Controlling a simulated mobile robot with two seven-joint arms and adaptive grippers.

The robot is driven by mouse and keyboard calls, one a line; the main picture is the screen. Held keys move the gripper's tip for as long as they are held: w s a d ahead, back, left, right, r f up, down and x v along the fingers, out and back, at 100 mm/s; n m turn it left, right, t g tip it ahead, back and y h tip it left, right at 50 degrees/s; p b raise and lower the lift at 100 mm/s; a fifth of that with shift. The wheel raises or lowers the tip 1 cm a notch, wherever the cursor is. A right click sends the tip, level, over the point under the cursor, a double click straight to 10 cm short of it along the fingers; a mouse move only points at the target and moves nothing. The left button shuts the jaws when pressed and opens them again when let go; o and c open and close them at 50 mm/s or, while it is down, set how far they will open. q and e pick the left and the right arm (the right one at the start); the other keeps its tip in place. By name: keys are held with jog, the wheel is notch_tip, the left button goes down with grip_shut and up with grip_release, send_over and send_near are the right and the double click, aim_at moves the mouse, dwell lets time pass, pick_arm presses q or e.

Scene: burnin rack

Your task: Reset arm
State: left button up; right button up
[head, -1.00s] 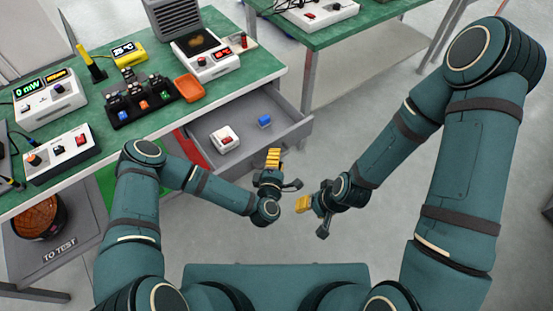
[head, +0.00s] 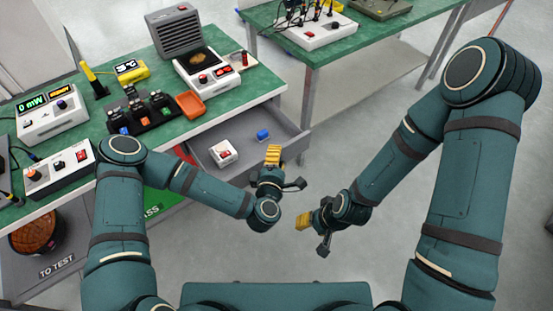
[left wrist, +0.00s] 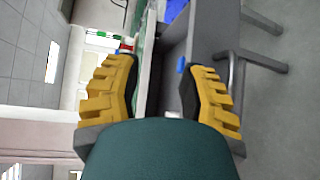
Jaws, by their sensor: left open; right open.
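My left gripper (head: 273,156) is open and empty, just in front of the open grey drawer (head: 294,141). Its two yellow fingers stand wide apart in the left wrist view (left wrist: 160,95), with the drawer behind and between them. My right gripper (head: 304,221) is in the air over the floor, to the right of and lower than the left one, with its yellow fingertips toward the left. It holds nothing that I can see. The left arm bends over the front edge of the green bench. The right arm reaches in from the right, clear of the furniture.
The drawer holds a white box with a red button (head: 223,152) and a blue piece (head: 263,135). The green bench (head: 218,117) carries instruments, an orange tray (head: 190,104) and a black rack (head: 146,126). A second green table (head: 372,25) stands behind. Grey floor on the right is open.

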pick_arm(q)
jog(key=shift+f, duration=0.1)
jog(key=s+a+f+m+g+h, duration=0.1)
jog(key=s+f+m+g+h, duration=0.3)
jog(key=s+f+m+g, duration=0.6)
jog(key=s+a+r+m+g+y, duration=0.2)
jog(key=s+a+m, duration=0.4)
jog(key=a, duration=0.3)
jog(key=s+g+y, duration=0.1)
jog(key=g, duration=0.1)
jog(key=shift+s+a+r+g, duration=0.15)
jog(key=shift+s+g, duration=0.15)
